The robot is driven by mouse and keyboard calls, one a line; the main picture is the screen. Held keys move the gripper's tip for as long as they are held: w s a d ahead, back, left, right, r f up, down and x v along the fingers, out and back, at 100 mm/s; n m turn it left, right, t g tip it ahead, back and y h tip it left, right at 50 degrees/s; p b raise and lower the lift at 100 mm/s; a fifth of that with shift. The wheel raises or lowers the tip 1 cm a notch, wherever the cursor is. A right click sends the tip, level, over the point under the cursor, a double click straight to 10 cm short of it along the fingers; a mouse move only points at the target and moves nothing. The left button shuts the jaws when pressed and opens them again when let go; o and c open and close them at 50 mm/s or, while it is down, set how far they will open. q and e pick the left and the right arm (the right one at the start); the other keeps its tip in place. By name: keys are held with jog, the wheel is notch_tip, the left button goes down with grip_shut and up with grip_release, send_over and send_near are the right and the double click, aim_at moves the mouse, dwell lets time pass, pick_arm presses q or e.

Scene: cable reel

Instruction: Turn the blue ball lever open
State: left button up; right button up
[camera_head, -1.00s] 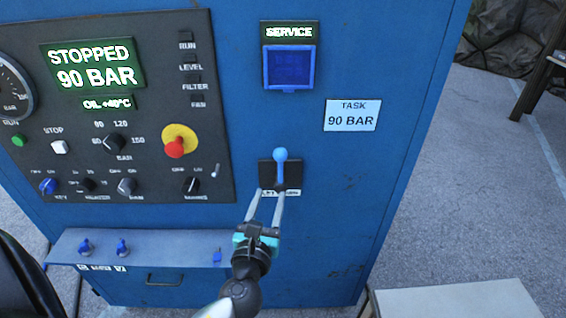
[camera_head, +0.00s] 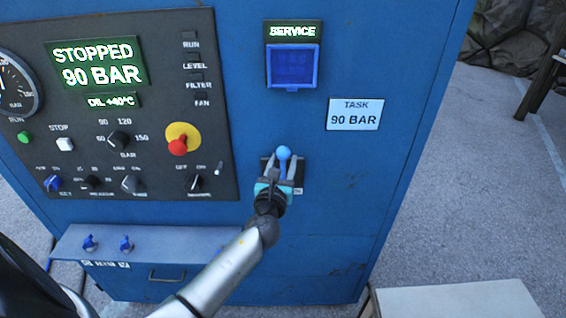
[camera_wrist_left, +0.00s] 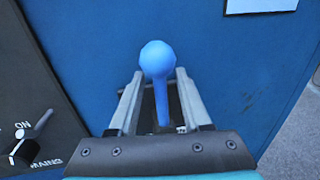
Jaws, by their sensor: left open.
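The blue ball lever (camera_head: 284,154) stands with its ball up on a dark plate on the blue cabinet front. My left gripper (camera_head: 283,160) is open, with one finger on each side of the lever just below the ball. In the left wrist view the lever's ball (camera_wrist_left: 158,59) shows beyond the fingertips and its stem runs down between the two fingers (camera_wrist_left: 159,88). I cannot tell whether either finger touches the stem. The gripper hides the lower part of the lever's plate. My right gripper is not in view.
Left of the lever are a red emergency button (camera_head: 178,146) on a yellow disc and a dark control panel (camera_head: 215,120) with several knobs. A blue service window (camera_head: 292,66) and a "TASK 90 BAR" label (camera_head: 354,114) sit above. A shelf (camera_head: 170,242) juts out below left.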

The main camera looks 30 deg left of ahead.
pick_arm(q)
grip_shut()
dwell(0.4)
dwell(1.1)
